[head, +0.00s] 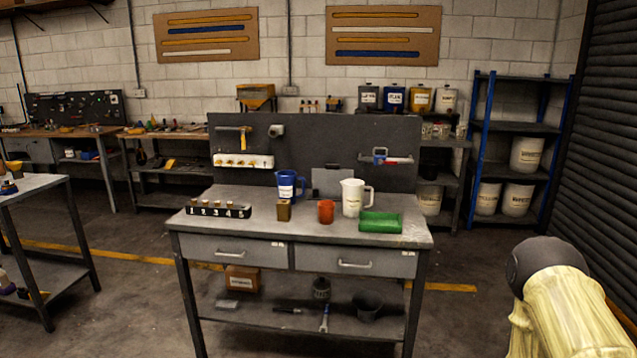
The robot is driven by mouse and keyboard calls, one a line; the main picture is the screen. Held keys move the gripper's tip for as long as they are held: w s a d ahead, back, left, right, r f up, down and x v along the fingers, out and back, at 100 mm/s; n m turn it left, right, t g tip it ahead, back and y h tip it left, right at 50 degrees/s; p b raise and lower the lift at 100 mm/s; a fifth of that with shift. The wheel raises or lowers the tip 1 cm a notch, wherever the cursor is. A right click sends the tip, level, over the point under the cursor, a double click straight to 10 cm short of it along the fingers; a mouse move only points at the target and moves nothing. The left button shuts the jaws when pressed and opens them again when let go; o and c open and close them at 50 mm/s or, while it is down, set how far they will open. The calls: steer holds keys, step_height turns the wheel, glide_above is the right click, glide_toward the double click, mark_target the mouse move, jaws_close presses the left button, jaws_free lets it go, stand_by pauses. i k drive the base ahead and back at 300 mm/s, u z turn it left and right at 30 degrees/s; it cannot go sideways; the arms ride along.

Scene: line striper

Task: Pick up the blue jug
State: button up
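The blue jug (287,185) stands upright on the grey workbench (270,224), near the middle of its top. It has a white label on its front, and its handle points right. A small brown-olive container (284,210) stands right in front of it and covers part of its base. A larger white jug (352,197) stands to its right with its handle to the right. Part of my arm shows at the lower right, far from the bench. My gripper is not seen in this view.
An orange cup (326,211) stands between the jugs. A green tray (381,222) lies at the right, and a numbered black rack (218,209) at the left. A dark back panel (330,150) rises behind. The floor in front of the bench is clear. Another table (35,183) stands at left.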

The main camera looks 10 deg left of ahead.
mark_target(287, 179)
steer(key=u, duration=0.2)
steer(key=i, duration=1.55)
steer(key=u, duration=0.4)
